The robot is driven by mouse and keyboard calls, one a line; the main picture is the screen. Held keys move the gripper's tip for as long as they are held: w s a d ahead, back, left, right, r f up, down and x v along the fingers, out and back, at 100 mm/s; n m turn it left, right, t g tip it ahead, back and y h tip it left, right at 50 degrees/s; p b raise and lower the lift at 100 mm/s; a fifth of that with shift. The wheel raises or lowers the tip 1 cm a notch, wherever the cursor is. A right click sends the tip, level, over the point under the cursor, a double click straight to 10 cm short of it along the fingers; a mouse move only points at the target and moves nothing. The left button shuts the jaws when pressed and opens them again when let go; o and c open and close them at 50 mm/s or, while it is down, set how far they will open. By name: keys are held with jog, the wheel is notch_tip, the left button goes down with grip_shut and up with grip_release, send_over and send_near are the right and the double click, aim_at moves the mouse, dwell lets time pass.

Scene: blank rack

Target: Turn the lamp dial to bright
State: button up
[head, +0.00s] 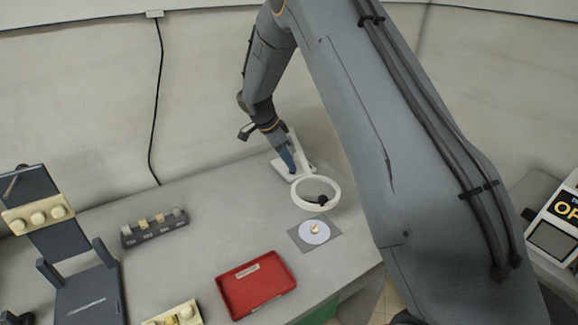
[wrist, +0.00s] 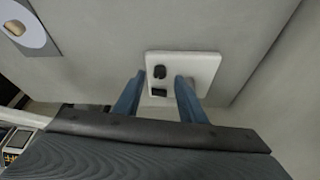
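The lamp is white. In the head view its base (head: 280,172) stands at the back of the table, with a white ring (head: 297,190) in front. In the wrist view the lamp base (wrist: 207,62) carries a dark round knob (wrist: 160,72), which looks like the dial, and a small black square (wrist: 158,93) below it. In the head view my gripper (head: 287,162) partly hides the base, and the dial's setting is unreadable.
A white disc (head: 306,239) on a grey square lies in front of the lamp. A red tray (head: 229,296), a dark labelled rack (head: 150,237) and a dark stand (head: 88,296) are on the table. The wall is close behind the lamp. The table's right edge is near.

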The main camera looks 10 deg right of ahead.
jog(key=shift+b+v, duration=0.6)
jog(key=shift+v, duration=2.05)
